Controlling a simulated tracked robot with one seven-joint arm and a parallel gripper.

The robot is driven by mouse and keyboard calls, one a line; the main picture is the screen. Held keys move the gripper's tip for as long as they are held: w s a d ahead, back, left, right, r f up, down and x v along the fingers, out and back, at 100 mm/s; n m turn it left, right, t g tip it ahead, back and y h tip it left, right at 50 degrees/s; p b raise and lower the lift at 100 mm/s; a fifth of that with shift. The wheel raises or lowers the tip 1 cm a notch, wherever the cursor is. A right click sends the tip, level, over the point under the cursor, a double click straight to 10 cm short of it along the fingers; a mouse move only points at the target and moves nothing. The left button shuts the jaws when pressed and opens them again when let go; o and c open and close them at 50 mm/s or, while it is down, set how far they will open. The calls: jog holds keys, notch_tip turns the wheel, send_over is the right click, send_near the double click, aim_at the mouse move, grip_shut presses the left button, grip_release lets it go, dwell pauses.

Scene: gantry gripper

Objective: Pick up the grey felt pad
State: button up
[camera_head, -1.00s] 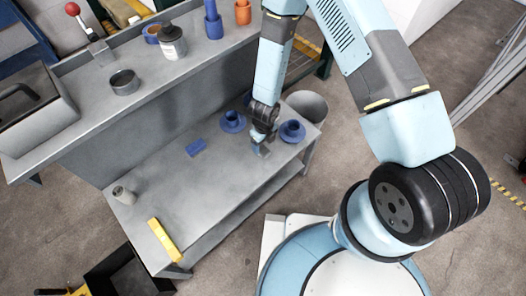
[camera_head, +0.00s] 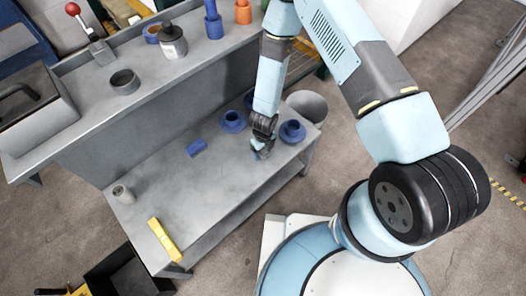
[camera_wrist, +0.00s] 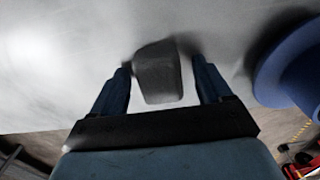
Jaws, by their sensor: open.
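The grey felt pad (camera_wrist: 158,77) is a small dark grey block-like piece in the wrist view, on the lighter grey lower bench top (camera_head: 180,185). My gripper (camera_wrist: 161,68) is open, with one blue finger on each side of the pad and a narrow gap on both sides. In the head view my gripper (camera_head: 261,151) is low over the right end of the bench top. There the pad is mostly hidden by the gripper.
A blue flanged part (camera_head: 292,131) stands close to the right of my gripper; another (camera_head: 233,121) is at its left. A blue block (camera_head: 197,147) lies farther left, with a yellow bar (camera_head: 164,240) at the front left. The bench's middle is clear.

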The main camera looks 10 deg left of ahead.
jog(key=shift+c, duration=0.2)
jog(key=c, duration=1)
jog(key=shift+r, duration=0.1)
jog(key=shift+r, duration=0.55)
jog(key=s+r, duration=1.1)
jog(key=s, duration=0.3)
jog(key=shift+r, duration=0.4)
